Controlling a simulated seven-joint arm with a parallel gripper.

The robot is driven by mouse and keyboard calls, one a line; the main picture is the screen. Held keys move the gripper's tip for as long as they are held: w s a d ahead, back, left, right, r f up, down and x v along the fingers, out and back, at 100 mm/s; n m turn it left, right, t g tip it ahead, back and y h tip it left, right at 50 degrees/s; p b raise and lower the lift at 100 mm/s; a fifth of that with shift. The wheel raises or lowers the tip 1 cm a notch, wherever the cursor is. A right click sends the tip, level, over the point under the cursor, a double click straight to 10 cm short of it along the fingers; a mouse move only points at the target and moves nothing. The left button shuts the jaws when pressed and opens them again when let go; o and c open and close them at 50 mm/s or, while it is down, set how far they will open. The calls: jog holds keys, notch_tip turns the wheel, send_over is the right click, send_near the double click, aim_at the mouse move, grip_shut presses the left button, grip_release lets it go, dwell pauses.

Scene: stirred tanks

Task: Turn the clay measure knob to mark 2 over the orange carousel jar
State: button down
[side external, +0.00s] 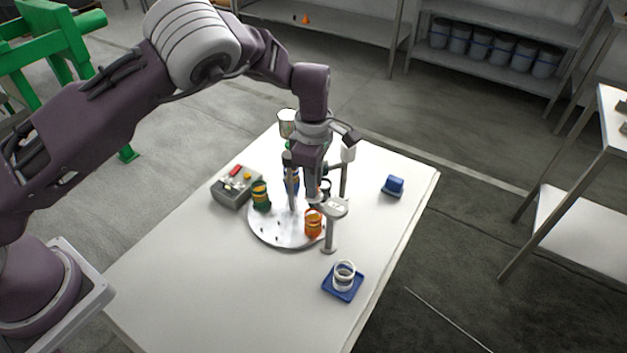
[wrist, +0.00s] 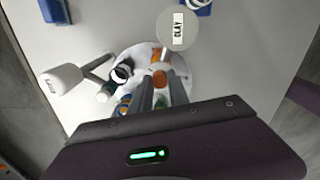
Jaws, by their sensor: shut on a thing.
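The clay measure (side external: 333,207) is a pale round head on a grey post. It also shows in the wrist view as a grey disc labelled CLAY (wrist: 178,28). The orange jar (side external: 313,222) stands on the white carousel (side external: 268,236), beside and below the measure; orange also shows by my fingertips in the wrist view.
A green jar (side external: 261,195) and a blue jar (side external: 291,182) stand on the carousel. Another measure (wrist: 60,78) is close on the left in the wrist view. A grey button box (side external: 235,187), a blue block (side external: 394,184) and a blue tray (side external: 341,291) with a white jar stand around.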

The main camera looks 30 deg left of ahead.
jog(key=m, duration=0.6)
jog(key=shift+m, duration=0.3)
jog(key=m, duration=0.3)
jog(key=shift+m, duration=0.4)
jog(key=m, duration=0.3)
jog(key=shift+m, duration=0.3)
jog(key=m, duration=0.4)
jog(key=shift+m, duration=2.5)
jog(key=c, duration=1.3)
grip_release()
jog(key=shift+o, duration=0.2)
